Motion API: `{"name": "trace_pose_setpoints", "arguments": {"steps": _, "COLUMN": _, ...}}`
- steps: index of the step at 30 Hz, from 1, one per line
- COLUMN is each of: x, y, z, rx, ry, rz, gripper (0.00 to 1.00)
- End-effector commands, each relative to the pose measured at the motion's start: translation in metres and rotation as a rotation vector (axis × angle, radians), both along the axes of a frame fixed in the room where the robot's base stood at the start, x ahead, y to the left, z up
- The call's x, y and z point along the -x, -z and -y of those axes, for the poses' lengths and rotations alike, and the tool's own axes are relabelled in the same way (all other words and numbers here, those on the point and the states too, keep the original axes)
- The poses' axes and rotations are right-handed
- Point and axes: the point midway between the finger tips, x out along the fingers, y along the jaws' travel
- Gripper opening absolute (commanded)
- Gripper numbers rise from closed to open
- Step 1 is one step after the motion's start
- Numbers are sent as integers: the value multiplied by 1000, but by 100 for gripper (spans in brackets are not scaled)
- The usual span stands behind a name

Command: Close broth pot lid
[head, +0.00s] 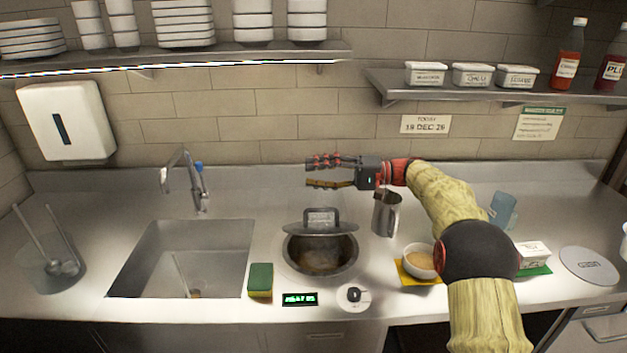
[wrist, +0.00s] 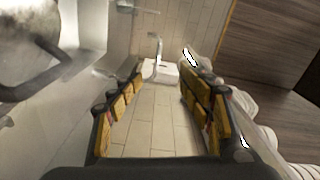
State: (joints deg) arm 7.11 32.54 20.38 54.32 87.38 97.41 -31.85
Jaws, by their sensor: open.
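The broth pot (head: 320,268) is a round metal well set in the counter, with brownish broth showing inside.
A metal jug (head: 386,214) is just below my wrist, right of the pot. A sponge (head: 260,279), display (head: 300,299) and knob (head: 353,295) are in front. A bowl (head: 420,262) is at right, a sink (head: 185,255) at left. Shelves (head: 180,58) hang above.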

Motion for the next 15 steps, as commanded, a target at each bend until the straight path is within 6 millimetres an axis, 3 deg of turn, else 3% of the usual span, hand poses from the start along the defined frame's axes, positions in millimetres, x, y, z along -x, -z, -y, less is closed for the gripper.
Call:
{"name": "trace_pose_setpoints", "arguments": {"steps": 3, "x": -19, "y": 20, "z": 9, "rx": 2, "ry": 1, "rz": -33, "gripper": 29}}
{"name": "trace_pose_setpoints", "arguments": {"steps": 6, "x": -31, "y": 28, "z": 15, "rx": 4, "ry": 2, "rz": -43, "gripper": 29}}
{"name": "trace_pose_setpoints", "arguments": {"steps": 15, "x": -40, "y": 35, "z": 34, "rx": 6, "ry": 3, "rz": -52, "gripper": 29}}
